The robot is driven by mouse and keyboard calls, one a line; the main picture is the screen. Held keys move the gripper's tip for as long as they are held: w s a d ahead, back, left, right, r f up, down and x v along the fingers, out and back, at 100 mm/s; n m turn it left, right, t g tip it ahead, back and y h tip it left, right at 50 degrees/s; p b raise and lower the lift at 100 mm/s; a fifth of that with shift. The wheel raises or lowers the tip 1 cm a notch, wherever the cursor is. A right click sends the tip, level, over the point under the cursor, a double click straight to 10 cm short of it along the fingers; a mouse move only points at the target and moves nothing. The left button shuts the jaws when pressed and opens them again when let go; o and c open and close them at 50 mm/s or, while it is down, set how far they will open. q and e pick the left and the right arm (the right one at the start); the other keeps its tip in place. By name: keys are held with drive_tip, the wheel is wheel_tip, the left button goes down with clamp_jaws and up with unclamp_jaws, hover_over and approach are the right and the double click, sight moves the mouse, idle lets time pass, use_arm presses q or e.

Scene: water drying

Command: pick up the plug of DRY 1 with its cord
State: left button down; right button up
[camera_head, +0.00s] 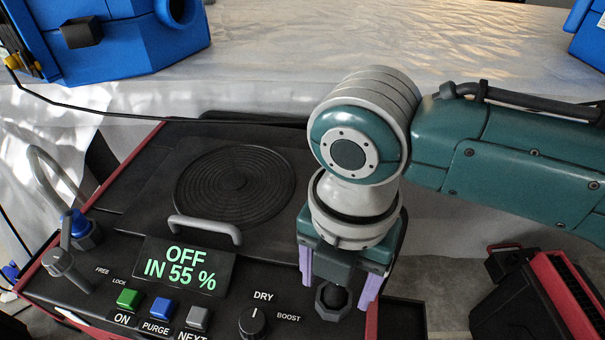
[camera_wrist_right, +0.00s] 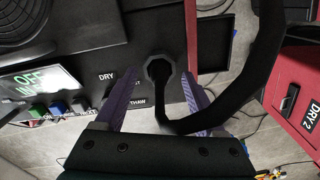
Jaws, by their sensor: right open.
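My right gripper (camera_head: 337,288) hangs over the front right corner of a black-and-red machine, its purple fingers pointing down and apart. A black plug or socket (camera_head: 333,299) shows between the fingers. In the right wrist view the open fingers (camera_wrist_right: 154,88) stand either side of this round black piece (camera_wrist_right: 158,69), with gaps at both sides. A thick black cord (camera_wrist_right: 262,62) runs from it towards the gripper, then curves up to the right. I cannot make out a DRY 1 label. My left gripper is not in view.
The machine's panel has a lit display (camera_head: 187,268), a carry handle (camera_head: 205,227), push buttons and a DRY knob (camera_head: 253,321). A red box labelled DRY 2 (camera_wrist_right: 292,98) stands to the right. Blue machines (camera_head: 120,45) stand at the back. Thin cords lie on the floor.

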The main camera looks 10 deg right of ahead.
drive_tip(key=shift+c, duration=0.4)
clamp_jaws()
